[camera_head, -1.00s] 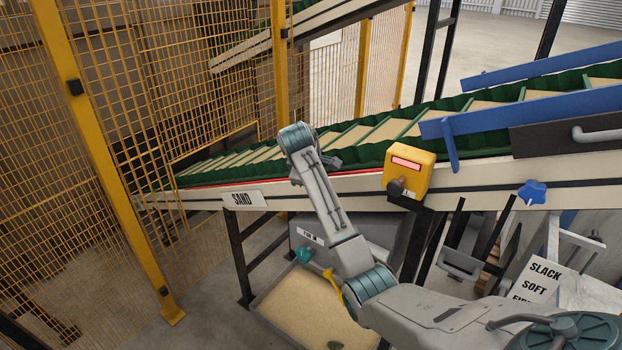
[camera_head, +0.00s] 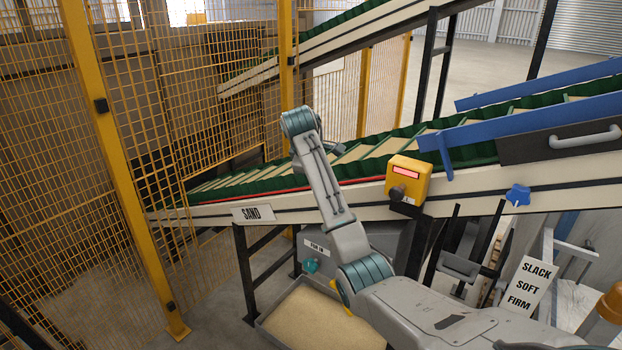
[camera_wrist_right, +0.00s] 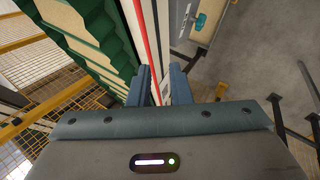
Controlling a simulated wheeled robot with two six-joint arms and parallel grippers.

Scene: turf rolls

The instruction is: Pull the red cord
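The red cord (camera_head: 345,184) runs along the near side of the sand conveyor, below its green belt edge. In the right wrist view the red cord (camera_wrist_right: 144,40) comes down from the top edge and passes into the gap between my right gripper's fingers. My right gripper (camera_wrist_right: 161,86) has its two blue fingers apart, one on each side of the cord as seen there; I cannot tell whether they touch it. In the head view my right gripper (camera_head: 335,150) is small, above the belt and partly hidden by my arm. My left gripper is not in view.
A yellow box (camera_head: 408,178) with a red panel and dark knob sits on the conveyor's side, right of my arm. Yellow mesh fencing (camera_head: 125,190) stands at left. A sand tray (camera_head: 320,318) lies below. A sign reading SLACK, SOFT, FIRM (camera_head: 531,284) is at lower right.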

